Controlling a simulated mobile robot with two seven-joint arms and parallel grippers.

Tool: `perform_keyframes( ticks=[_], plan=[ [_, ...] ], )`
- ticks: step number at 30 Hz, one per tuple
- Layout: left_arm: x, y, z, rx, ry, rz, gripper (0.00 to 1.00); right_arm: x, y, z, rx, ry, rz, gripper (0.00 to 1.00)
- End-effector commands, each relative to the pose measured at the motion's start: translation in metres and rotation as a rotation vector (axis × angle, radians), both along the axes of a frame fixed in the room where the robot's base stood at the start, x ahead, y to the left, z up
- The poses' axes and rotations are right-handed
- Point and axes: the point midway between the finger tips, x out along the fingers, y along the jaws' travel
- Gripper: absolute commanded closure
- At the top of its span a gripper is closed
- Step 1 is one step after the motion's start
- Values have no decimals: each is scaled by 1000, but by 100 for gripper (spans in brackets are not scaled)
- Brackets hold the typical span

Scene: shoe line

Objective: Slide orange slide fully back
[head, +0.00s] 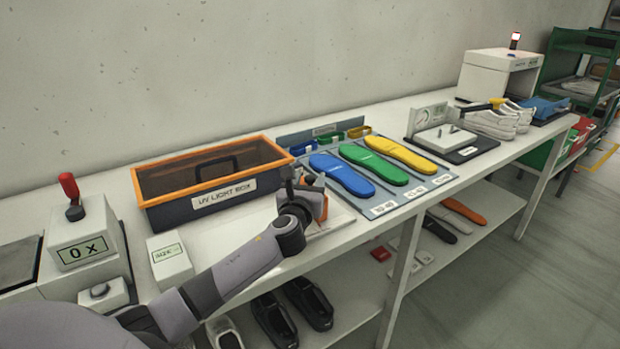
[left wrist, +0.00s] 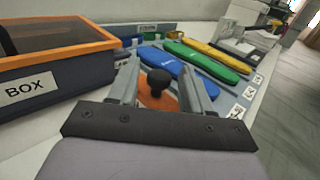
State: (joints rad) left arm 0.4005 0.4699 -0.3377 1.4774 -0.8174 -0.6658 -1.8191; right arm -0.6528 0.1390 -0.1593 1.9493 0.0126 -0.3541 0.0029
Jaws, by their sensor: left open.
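The orange slide (left wrist: 157,101) lies low on the bench and carries a black round knob (left wrist: 160,82). In the left wrist view the knob stands between the two fingers of my left gripper (left wrist: 162,78), which are apart; I cannot tell whether either finger touches it. In the head view my left gripper (head: 303,190) is over the white plate (head: 338,216) in front of the UV light box, and a bit of the orange slide (head: 322,209) shows beside it. The arm hides most of the slide there. My right gripper is not in view.
The UV light box (head: 178,218) with its orange rim stands close to the left of my gripper. Blue (head: 341,174), green (head: 374,164) and yellow (head: 400,153) insoles lie on a mat to the right. A red-handled device (head: 80,235) stands at the far left.

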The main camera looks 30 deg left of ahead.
Motion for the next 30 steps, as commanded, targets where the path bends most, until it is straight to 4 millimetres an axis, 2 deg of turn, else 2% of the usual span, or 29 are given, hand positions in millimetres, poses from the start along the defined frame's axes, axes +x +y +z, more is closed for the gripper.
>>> perform_keyframes(
  ticks=[6,15,16,20,21,26,30],
  plan=[
    [12,5,0,-1,1,0,51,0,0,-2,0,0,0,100],
    [14,5,0,-1,0,0,51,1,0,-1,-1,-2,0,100],
    [14,6,0,-1,0,0,54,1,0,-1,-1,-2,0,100],
    [14,6,0,-1,0,0,96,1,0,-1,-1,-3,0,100],
    [14,5,0,-1,0,0,100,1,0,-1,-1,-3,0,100],
    [16,5,0,-2,-1,0,100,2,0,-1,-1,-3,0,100],
    [30,-1,-1,-2,-1,0,100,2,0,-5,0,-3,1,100]
  ],
)
